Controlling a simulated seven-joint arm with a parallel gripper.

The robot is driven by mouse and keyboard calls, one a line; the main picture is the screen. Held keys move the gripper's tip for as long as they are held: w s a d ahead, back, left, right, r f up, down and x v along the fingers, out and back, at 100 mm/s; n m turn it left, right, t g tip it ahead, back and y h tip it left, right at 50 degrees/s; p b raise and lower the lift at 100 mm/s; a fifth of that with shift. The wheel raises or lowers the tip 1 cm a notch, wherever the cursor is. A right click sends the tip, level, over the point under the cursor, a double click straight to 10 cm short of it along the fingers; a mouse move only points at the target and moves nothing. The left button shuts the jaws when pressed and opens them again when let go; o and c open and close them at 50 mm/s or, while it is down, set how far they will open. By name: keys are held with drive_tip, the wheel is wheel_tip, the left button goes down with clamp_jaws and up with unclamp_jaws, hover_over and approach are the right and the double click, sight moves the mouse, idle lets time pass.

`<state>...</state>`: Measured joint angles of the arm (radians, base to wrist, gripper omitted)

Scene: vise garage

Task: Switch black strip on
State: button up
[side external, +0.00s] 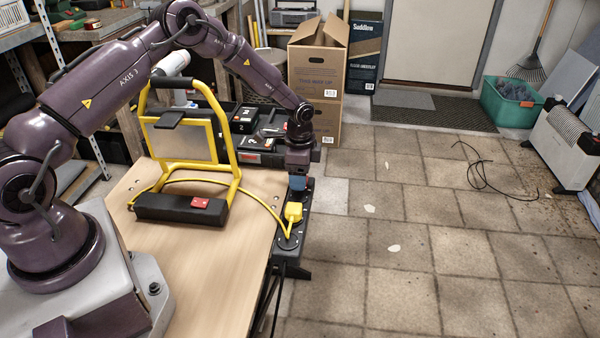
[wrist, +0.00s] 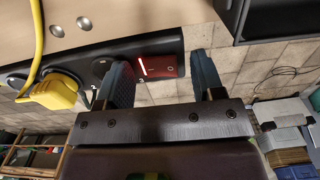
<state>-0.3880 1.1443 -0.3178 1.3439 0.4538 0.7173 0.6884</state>
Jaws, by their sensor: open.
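The black power strip (side external: 289,240) lies along the right edge of the wooden workbench. It also shows in the wrist view (wrist: 83,64), with a red rocker switch (wrist: 158,68) at its end, marked with a white line and a circle. Whether the switch is on is not clear. A yellow plug (side external: 293,211) sits in the strip, and it shows at left in the wrist view (wrist: 57,90). My gripper (side external: 298,183) is over the strip's far end. In the wrist view its open fingers (wrist: 160,62) are on either side of the switch, with nothing held.
A yellow-framed work lamp (side external: 190,150) stands on the bench (side external: 210,270), left of my gripper. Its yellow cable (side external: 255,195) runs to the plug. Black cases (side external: 258,143) and a cardboard box (side external: 317,75) are behind. The floor to the right is mostly clear.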

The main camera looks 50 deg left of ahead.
drive_tip(key=shift+r, duration=0.1)
wheel_tip(320, 180, up, 13)
idle(0.4)
drive_tip(key=s+d+r+n+t, duration=0.2)
drive_tip(key=s+d+r+n, duration=0.1)
drive_tip(key=s+r, duration=0.4)
drive_tip(key=s+d+r+n+t, duration=0.1)
drive_tip(key=s+d+r+n, duration=0.2)
drive_tip(key=s+r, duration=0.4)
drive_tip(key=s+d+r+n+t, duration=0.2)
drive_tip(key=s+r, duration=0.4)
drive_tip(key=s, duration=0.8)
drive_tip(key=shift+s+d+r+n+t, duration=0.3)
drive_tip(key=shift+s+d+r+n, duration=0.15)
drive_tip(key=shift+d, duration=0.2)
